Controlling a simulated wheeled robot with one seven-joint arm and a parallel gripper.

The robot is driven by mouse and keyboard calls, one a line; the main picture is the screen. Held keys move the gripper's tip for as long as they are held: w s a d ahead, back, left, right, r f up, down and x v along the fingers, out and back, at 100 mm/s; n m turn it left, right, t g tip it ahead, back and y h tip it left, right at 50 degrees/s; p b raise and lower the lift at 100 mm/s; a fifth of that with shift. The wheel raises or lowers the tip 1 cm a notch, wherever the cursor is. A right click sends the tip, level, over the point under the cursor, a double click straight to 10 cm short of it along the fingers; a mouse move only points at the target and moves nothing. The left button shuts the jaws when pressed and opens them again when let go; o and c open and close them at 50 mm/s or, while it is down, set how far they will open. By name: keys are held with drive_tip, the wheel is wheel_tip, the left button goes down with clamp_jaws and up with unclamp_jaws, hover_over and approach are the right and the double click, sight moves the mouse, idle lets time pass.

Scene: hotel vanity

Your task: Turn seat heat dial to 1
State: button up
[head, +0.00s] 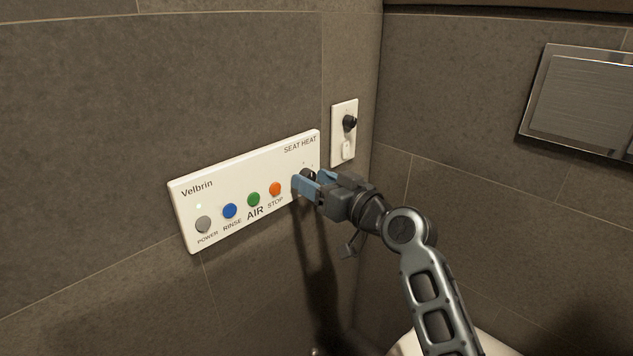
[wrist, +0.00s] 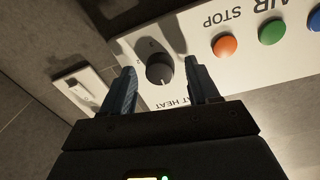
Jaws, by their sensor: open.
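The seat heat dial is a dark round knob at the right end of the white Velbrin panel (head: 240,185), near the SEAT HEAT label. In the wrist view the dial (wrist: 159,68) shows between the two blue fingers, with a gap on each side. My gripper (head: 309,182) is open at the panel's right end, and its fingers hide most of the dial in the head view. In the wrist view my gripper (wrist: 161,85) has its fingers apart on either side of the dial.
Left of the dial are the orange STOP (head: 275,189), green AIR (head: 253,199), blue RINSE (head: 230,211) and grey POWER (head: 203,224) buttons. A metal plate (head: 580,95) is on the right wall.

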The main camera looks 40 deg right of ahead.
drive_tip(key=c, duration=1)
drive_tip(key=shift+c, duration=0.2)
drive_tip(key=shift+r+m, duration=0.1)
drive_tip(key=shift+m, duration=0.2)
drive_tip(key=shift+r+m+p, duration=0.1)
drive_tip(key=shift+m+p, duration=0.8)
drive_tip(key=shift+p, duration=0.05)
drive_tip(key=m+p, duration=0.3)
drive_tip(key=m, duration=0.1)
drive_tip(key=shift+d+m+g+p, duration=0.1)
drive_tip(key=shift+m+g+p, duration=0.2)
drive_tip(key=shift+m+p, duration=1.85)
drive_tip(key=shift+m+b, duration=0.45)
drive_tip(key=shift+m, duration=0.1)
